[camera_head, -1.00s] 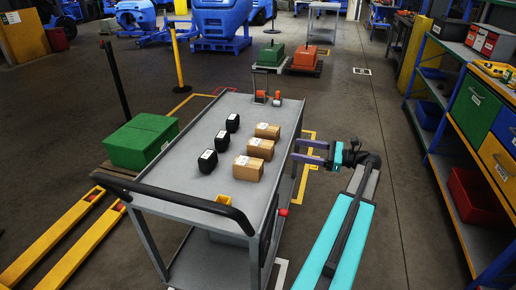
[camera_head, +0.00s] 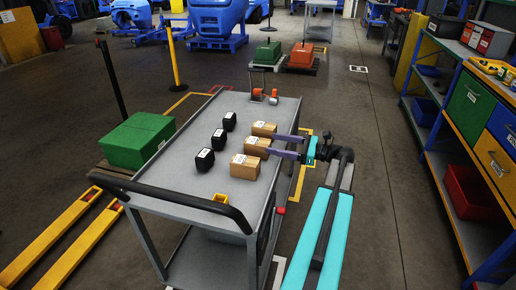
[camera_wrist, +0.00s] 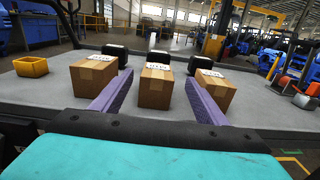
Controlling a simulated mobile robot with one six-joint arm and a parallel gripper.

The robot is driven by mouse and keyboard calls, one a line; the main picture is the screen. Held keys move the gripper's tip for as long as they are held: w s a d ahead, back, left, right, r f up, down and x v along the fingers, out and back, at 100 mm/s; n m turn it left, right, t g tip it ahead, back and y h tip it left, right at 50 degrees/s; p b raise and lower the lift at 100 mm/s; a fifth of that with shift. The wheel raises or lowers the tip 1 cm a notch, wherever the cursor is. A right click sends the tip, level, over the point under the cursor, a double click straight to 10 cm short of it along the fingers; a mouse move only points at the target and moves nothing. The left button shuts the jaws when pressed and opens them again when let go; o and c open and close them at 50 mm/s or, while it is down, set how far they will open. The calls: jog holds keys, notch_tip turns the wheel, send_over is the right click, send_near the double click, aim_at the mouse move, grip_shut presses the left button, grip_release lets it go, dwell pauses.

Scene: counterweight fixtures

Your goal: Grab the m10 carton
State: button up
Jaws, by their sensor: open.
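Three brown cartons stand in a row on the grey cart top: far (camera_head: 263,129), middle (camera_head: 256,146) and near (camera_head: 244,166). Their white labels are too small to read, so I cannot tell which is the m10 carton. My gripper (camera_head: 273,144) is open, with its purple fingers reaching over the cart's right edge at the middle carton. In the wrist view, the middle carton (camera_wrist: 155,90) lies between the open fingers (camera_wrist: 160,88). The near carton (camera_wrist: 93,78) is left of the left finger. The far carton (camera_wrist: 217,90) is beside the right finger. Contact is unclear.
Several black items (camera_head: 220,139) with white labels stand behind the cartons on the cart (camera_head: 190,186). A yellow bin (camera_head: 222,198) sits near the cart's handle. Orange-red parts (camera_head: 273,93) are at the far end. A shelf rack (camera_head: 445,140) stands right, with clear floor between.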

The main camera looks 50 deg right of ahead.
aim_at(263, 142)
jog(key=shift+w+a, duration=0.15)
jog(key=shift+w, duration=0.15)
jog(key=shift+x, duration=2.6)
jog(key=shift+s+a+f, duration=0.1)
jog(key=shift+a, duration=0.05)
jog(key=c, duration=1.4)
jog(key=shift+r, duration=0.25)
jog(key=shift+c, duration=0.2)
